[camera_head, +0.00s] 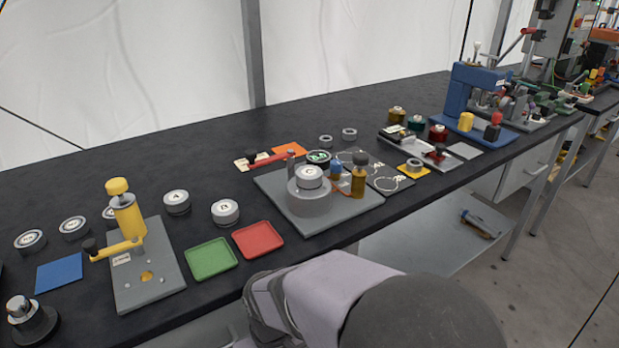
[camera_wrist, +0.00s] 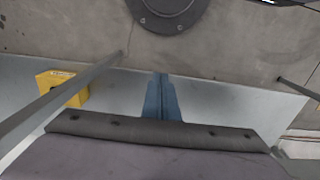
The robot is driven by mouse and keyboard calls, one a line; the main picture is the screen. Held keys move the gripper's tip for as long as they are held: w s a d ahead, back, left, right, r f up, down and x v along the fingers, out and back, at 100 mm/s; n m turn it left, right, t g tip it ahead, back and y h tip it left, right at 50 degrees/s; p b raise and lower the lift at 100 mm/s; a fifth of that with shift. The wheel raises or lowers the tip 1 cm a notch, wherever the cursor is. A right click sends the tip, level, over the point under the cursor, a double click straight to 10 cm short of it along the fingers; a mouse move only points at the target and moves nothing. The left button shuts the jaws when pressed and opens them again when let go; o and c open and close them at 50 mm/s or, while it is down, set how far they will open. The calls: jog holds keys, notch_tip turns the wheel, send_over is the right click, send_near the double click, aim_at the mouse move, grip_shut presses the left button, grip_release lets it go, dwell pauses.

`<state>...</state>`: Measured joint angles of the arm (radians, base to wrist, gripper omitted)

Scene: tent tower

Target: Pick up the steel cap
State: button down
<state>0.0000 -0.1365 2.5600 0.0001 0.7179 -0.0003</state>
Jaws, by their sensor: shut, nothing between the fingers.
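I cannot tell for sure which piece is the steel cap. A small steel-coloured cylinder (camera_head: 20,307) sits on a round black base at the bench's front left corner.
A yellow clamp post (camera_head: 128,215) on a grey plate stands at left. A green tray (camera_head: 211,258) and a red tray (camera_head: 258,240) lie near the front edge. A grey fixture plate (camera_head: 345,210) and a blue press (camera_head: 475,95) are farther right. A yellow box (camera_wrist: 65,88) shows in the wrist view.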

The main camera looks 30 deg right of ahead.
dwell(0.4)
jog(key=c, duration=0.9)
grip_release()
jog(key=shift+c, duration=0.2)
jog(key=shift+r, duration=0.1)
